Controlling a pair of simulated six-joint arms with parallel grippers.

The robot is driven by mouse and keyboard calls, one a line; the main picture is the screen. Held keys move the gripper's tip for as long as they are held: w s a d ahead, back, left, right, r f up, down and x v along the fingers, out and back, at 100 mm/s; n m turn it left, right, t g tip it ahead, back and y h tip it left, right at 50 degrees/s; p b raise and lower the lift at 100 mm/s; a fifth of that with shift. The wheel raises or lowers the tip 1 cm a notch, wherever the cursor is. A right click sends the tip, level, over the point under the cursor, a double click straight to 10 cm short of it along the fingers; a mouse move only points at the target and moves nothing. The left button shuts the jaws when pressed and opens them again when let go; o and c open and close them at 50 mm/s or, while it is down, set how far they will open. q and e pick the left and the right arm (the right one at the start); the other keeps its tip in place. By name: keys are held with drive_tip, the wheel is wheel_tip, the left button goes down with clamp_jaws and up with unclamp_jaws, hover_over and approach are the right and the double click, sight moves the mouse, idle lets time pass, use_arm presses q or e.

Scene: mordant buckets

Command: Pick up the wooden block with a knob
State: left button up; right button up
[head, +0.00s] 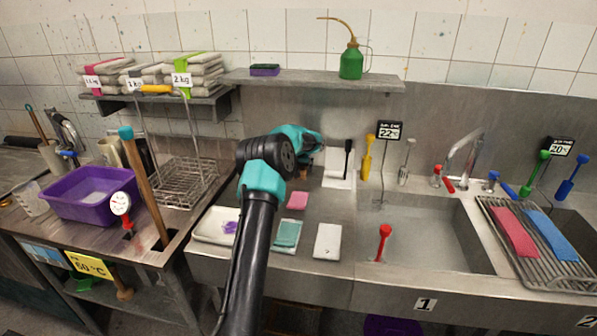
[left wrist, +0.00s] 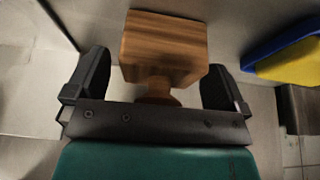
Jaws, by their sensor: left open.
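The wooden block (left wrist: 163,45) shows in the left wrist view, with its round knob (left wrist: 158,90) towards my gripper. My left gripper (left wrist: 157,66) is open, with one dark finger on each side of the block and knob. A gap shows on either side, so the fingers do not appear to grip it. In the head view my left gripper (head: 312,147) is over the counter by the back wall, left of the sink. My arm mostly hides the block there. My right gripper is in neither view.
A white board with a black-handled tool (head: 348,158) stands just right of my gripper. A pink cloth (head: 297,201), a teal cloth (head: 287,234) and a white pad (head: 328,241) lie nearer. A shelf (head: 310,80) hangs above. A blue-and-yellow thing (left wrist: 290,60) is right of the block.

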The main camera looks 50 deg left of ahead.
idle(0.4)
use_arm(q)
drive_tip(key=c, duration=1)
drive_tip(key=shift+r, duration=0.1)
drive_tip(key=shift+r, duration=1.5)
drive_tip(key=shift+d+r, duration=0.1)
drive_tip(key=shift+r, duration=0.15)
drive_tip(key=s+d, duration=0.3)
drive_tip(key=d, duration=0.1)
drive_tip(key=s+d+r, duration=0.1)
drive_tip(key=s+d, duration=0.6)
drive_tip(key=shift+s+d+r, duration=0.2)
drive_tip(key=shift+s+d, duration=0.1)
drive_tip(key=shift+d, duration=0.1)
